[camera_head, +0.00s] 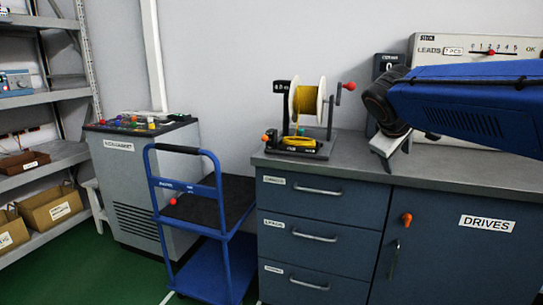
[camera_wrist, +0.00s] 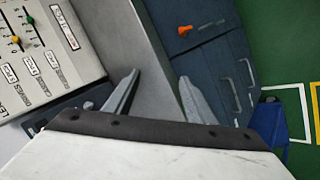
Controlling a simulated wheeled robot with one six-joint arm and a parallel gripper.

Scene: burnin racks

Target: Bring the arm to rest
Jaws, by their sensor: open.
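My gripper (camera_head: 386,160) hangs at the end of my blue arm, over the right part of the grey bench top (camera_head: 349,165). In the wrist view its two grey fingers stand wide apart with nothing between them, so my gripper (camera_wrist: 158,88) is open and empty. Behind the fingers the wrist view shows bench top and the blue cabinet front (camera_wrist: 215,65). In the head view the fingertips are small and partly hidden by the gripper body, and I cannot tell their exact height above the bench.
A spool stand (camera_head: 307,110) with yellow wire stands left of my gripper. A LEADS panel (camera_head: 425,48) stands behind my arm. A blue trolley (camera_head: 213,165), a grey cabinet (camera_head: 137,180) and shelves (camera_head: 45,155) are further left. Green floor (camera_head: 85,270) shows at lower left.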

